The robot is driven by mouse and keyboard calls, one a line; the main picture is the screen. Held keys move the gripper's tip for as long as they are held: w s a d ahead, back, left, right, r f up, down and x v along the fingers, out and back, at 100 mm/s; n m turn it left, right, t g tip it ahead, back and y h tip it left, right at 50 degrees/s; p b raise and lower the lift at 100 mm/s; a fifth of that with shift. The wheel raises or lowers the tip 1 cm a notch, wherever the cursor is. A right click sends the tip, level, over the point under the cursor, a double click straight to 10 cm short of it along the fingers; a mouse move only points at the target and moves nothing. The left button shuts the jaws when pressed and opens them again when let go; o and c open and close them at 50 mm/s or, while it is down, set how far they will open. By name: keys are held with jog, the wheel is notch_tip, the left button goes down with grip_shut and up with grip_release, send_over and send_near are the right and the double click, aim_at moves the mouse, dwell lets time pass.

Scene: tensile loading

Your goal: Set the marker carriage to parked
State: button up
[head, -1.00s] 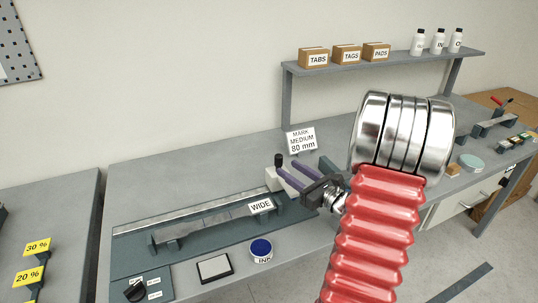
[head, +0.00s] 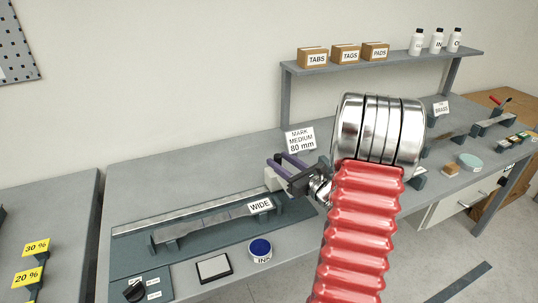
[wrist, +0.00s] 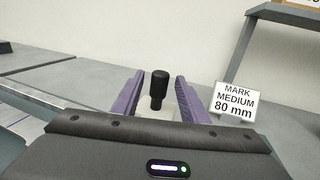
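The marker carriage is a pale block (head: 272,180) at the right end of the metal rail (head: 185,212) in the head view. Its upright black knob (wrist: 160,88) shows in the wrist view, standing on a pale base. My gripper (head: 277,160) is at the carriage, with its purple fingers pointing left. In the wrist view my gripper (wrist: 158,92) is open, one finger on each side of the knob, with gaps visible on both sides.
A WIDE strip (head: 210,220) lies on supports in front of the rail. A sign (head: 300,140) reading MARK MEDIUM 80 mm stands behind my gripper. An ink pot (head: 260,250), a pad (head: 213,268) and a black dial (head: 134,291) are nearer the front.

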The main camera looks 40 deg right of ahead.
jog(key=w, duration=0.6)
jog(key=shift+c, duration=0.5)
grip_shut()
